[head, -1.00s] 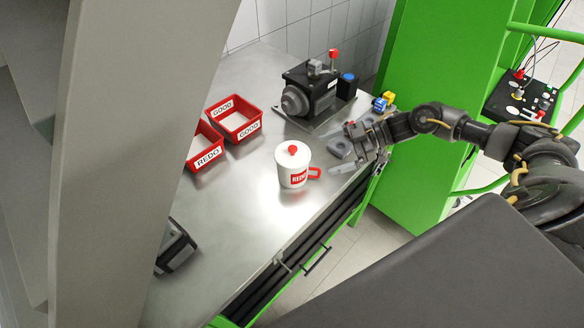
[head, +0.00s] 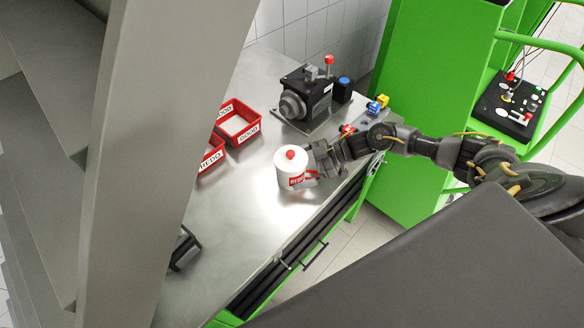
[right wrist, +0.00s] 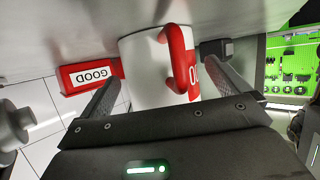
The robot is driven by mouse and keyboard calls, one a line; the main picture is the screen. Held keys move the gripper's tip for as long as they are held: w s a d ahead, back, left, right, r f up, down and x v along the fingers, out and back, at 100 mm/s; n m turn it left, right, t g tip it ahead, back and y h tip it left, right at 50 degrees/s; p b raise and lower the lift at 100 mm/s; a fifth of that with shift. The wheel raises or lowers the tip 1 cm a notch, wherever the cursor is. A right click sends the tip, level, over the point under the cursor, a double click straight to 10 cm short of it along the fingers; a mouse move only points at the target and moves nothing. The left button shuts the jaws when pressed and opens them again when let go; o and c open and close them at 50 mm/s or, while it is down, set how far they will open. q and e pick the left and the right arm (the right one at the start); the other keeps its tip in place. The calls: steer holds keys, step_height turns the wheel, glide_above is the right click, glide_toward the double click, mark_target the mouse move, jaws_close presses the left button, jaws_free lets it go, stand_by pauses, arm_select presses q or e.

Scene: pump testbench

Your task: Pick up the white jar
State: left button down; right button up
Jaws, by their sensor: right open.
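The white jar (head: 290,168) stands upright on the steel table, with a red knob on its lid, a red label and a red handle. My right gripper (head: 314,162) is at the jar's right side, by the handle. In the right wrist view the jar (right wrist: 145,75) lies between the two open fingers of my right gripper (right wrist: 160,75), with the red handle (right wrist: 182,60) facing the gripper. I cannot tell whether the fingers touch the jar. My left gripper is not in view.
Red bins marked GOOD (head: 238,125) and REDO (head: 210,156) stand to the jar's left. A dark pump (head: 304,100) stands behind it. A dark device (head: 184,248) lies at the front left. Bare table (head: 240,215) lies in front of the jar.

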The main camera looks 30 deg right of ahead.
steer(key=shift+d, duration=0.1)
steer(key=shift+c, duration=1.1)
steer(key=c, duration=1)
steer(key=shift+r, duration=0.1)
steer(key=shift+r, duration=0.1)
steer(key=shift+r, duration=0.55)
steer(key=shift+s+d+r+b, duration=0.9)
steer(key=shift+s+d+r, duration=0.35)
steer(key=shift+s+r, duration=0.7)
steer(key=shift+s+d+r+b, duration=0.85)
steer(key=shift+s+d+r, duration=0.4)
steer(key=shift+s+r, duration=0.7)
steer(key=shift+s+d+r+b, duration=0.9)
steer(key=shift+s+d+r, duration=0.35)
steer(key=shift+s+r, duration=0.7)
